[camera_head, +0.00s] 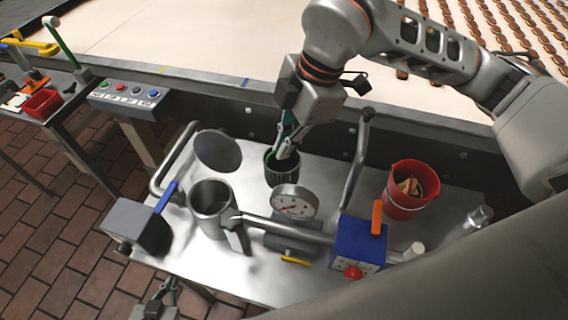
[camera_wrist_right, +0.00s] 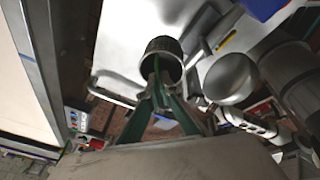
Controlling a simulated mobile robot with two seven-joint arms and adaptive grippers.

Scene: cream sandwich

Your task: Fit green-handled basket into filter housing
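The basket (camera_head: 282,168) is a dark ribbed cup with green inside its rim, over the back middle of the metal table. It also shows in the right wrist view (camera_wrist_right: 161,47), its opening towards the camera. My right gripper (camera_head: 286,148) reaches down into its mouth, and its fingertips close together on the green handle. I cannot tell whether the basket touches the table. The filter housing (camera_head: 211,208) is a grey metal cylinder, open at the top, to the left of the basket. Its round lid (camera_head: 218,150) stands behind it. My left gripper (camera_head: 160,300) is low at the front, partly cut off.
A pressure gauge (camera_head: 295,201) stands in front of the basket. A blue box (camera_head: 357,244) with an orange lever and a red bucket (camera_head: 412,190) are to the right. Bent metal rails (camera_head: 360,160) rise at the table's back. A grey box (camera_head: 137,227) with a blue lever is at left.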

